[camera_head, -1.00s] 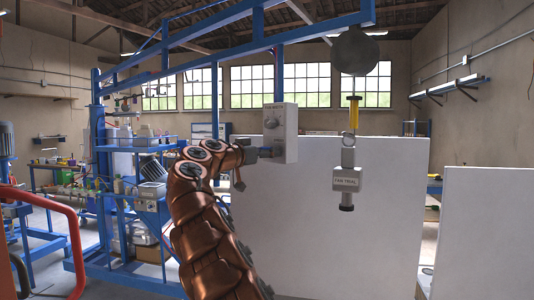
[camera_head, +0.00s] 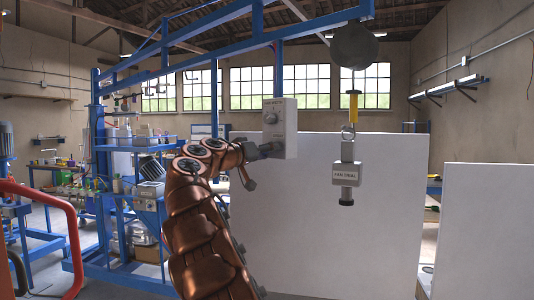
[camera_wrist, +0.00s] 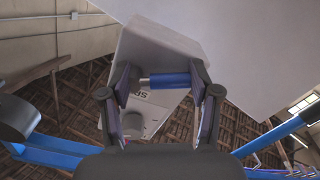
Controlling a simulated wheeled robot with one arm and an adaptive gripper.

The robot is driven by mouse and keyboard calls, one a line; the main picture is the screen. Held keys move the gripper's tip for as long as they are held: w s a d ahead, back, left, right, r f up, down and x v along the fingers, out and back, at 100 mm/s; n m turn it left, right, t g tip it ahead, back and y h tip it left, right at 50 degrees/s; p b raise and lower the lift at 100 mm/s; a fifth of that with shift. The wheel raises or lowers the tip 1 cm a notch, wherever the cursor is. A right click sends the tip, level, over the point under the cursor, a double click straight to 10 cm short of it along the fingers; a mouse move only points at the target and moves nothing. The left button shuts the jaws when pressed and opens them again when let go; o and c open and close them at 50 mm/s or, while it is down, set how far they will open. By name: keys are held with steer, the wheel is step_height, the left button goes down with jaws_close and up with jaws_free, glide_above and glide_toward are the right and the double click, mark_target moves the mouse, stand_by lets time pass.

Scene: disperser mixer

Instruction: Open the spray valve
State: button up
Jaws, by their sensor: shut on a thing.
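A pale grey control box (camera_head: 281,128) with a round dial hangs from the blue overhead frame in the head view; its small label is hard to read. My gripper (camera_head: 264,150) is at the box's lower left side. In the wrist view the box (camera_wrist: 165,50) fills the upper middle, with upside-down lettering that is partly covered. A blue cylindrical handle on a short metal stem (camera_wrist: 170,80) lies between the fingers of my gripper (camera_wrist: 164,90), which is shut on it. A grey round knob (camera_wrist: 132,122) shows below, between the fingers.
A second hanging unit (camera_head: 346,174), with a label and a yellow part above, is right of the box. White panels (camera_head: 385,220) stand behind and to the right. A blue workbench rack (camera_head: 150,200) with items is on the left, and a red-orange rail (camera_head: 68,225) is at lower left.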

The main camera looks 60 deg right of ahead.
mark_target(281, 155)
steer(key=n, duration=0.3)
steer(key=shift+s+f, duration=0.25)
steer(key=shift+s, duration=0.05)
steer(key=n+p, duration=0.1)
steer(key=n, duration=0.2)
steer(key=shift+s+a+f+n+p, duration=0.15)
steer(key=shift+s+n+p, duration=0.15)
steer(key=shift+s+p, duration=0.1)
steer(key=n+p, duration=0.1)
steer(key=n, duration=0.1)
steer(key=s+n+p, duration=0.1)
steer(key=n, duration=0.1)
steer(key=shift+a, duration=0.1)
steer(key=shift+s+n+p, duration=0.25)
steer(key=shift+n+p, duration=0.3)
steer(key=shift+n, duration=0.45)
steer(key=shift+f, duration=0.1)
steer(key=o, duration=1.2)
steer(key=shift+c, duration=0.2)
steer(key=w+a, duration=0.2)
steer(key=a, duration=1)
